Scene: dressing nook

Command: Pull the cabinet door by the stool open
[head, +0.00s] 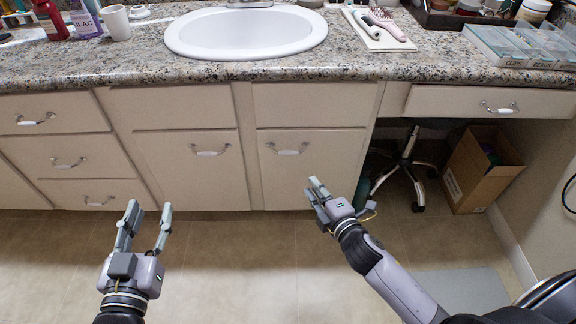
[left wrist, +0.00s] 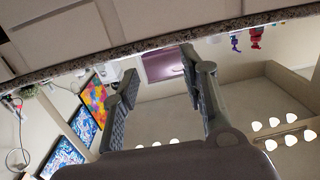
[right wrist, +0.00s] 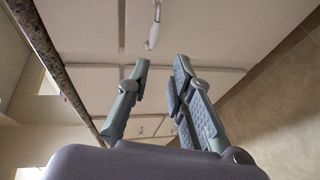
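The cabinet door by the stool (head: 310,175) is a beige panel under the sink, left of the knee space, and it looks shut. Its handle (head: 287,149) has a pale grip and metal ends; it also shows in the right wrist view (right wrist: 153,36). My right gripper (head: 314,186) is open and empty, below and right of the handle, apart from it. In the right wrist view its fingers (right wrist: 161,72) point toward the door with the handle ahead of them. My left gripper (head: 149,212) is open and empty over the floor at the left. The stool (head: 408,162) shows its wheeled metal base.
A second door (head: 190,175) and several drawers (head: 70,160) stand to the left. A granite counter (head: 250,72) with a sink (head: 246,32) is above. A cardboard box (head: 480,170) sits in the knee space. The tiled floor (head: 235,265) before the cabinet is clear.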

